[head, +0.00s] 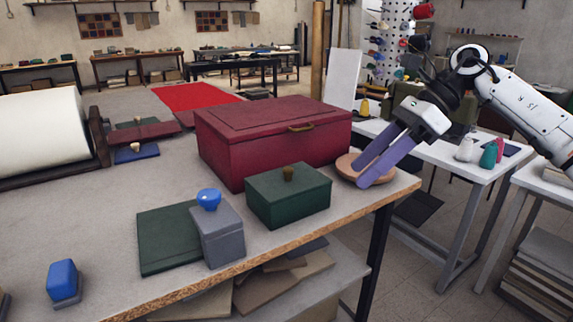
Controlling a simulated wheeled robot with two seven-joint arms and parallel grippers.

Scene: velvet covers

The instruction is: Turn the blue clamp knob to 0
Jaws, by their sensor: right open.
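A round blue knob (208,198) sits on top of a grey clamp block (218,238) near the table's front edge. No scale or number is readable on it. My right gripper (362,174) is open, with its two purple fingers pointing down and left. The fingertips are over a round wooden disc (345,169) at the table's right corner, well to the right of the knob. I cannot tell whether they touch the disc. My left gripper is out of view.
A dark green box (288,203) with a small knob stands between the clamp block and my right gripper. A large red chest (255,143) stands behind it. A flat green book or board (165,240) lies left of the clamp block. A blue-topped block (63,281) sits front left.

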